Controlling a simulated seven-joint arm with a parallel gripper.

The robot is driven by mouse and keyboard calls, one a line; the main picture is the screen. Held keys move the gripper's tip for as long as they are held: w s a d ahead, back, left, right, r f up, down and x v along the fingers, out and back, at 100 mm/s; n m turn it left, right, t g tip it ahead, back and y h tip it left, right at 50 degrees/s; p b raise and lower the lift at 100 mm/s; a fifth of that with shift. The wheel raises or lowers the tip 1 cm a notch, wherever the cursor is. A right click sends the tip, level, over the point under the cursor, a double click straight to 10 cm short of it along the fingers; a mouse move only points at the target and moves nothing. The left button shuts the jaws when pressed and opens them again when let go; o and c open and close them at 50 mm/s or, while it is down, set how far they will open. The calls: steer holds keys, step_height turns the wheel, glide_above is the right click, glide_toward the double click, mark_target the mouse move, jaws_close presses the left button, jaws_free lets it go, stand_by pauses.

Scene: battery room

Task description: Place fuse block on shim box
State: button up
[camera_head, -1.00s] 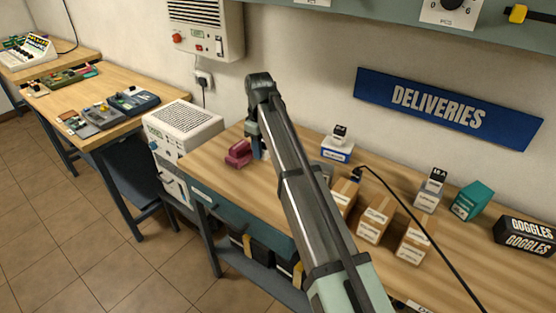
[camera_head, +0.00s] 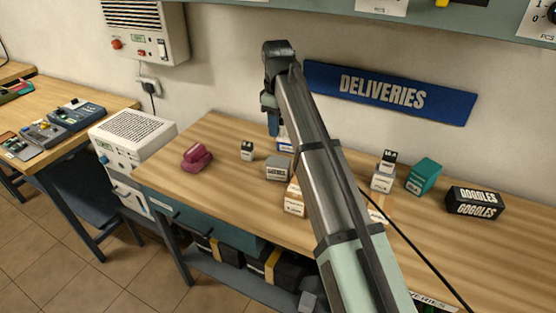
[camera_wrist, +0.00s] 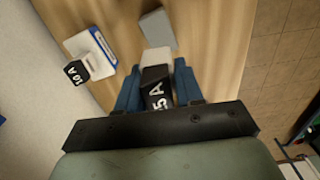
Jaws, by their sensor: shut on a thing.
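My gripper (camera_wrist: 157,82) has its two blue fingers shut on a black fuse block (camera_wrist: 157,92) marked "15 A". In the head view my gripper (camera_head: 273,124) is above the table's back part, and the held block cannot be made out there. I cannot read which box is the shim box.
A small pale block with a dark top (camera_head: 247,150) and a dark red object (camera_head: 197,157) are on the table at left. A teal box (camera_head: 424,176) and black goggles box (camera_head: 474,203) stand right.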

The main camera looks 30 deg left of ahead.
mark_target(277, 160)
steer(key=shift+f, duration=5)
steer(key=o, duration=1.1)
steer(key=shift+f, duration=0.15)
step_height(277, 160, up, 12)
steer(key=shift+r, duration=0.2)
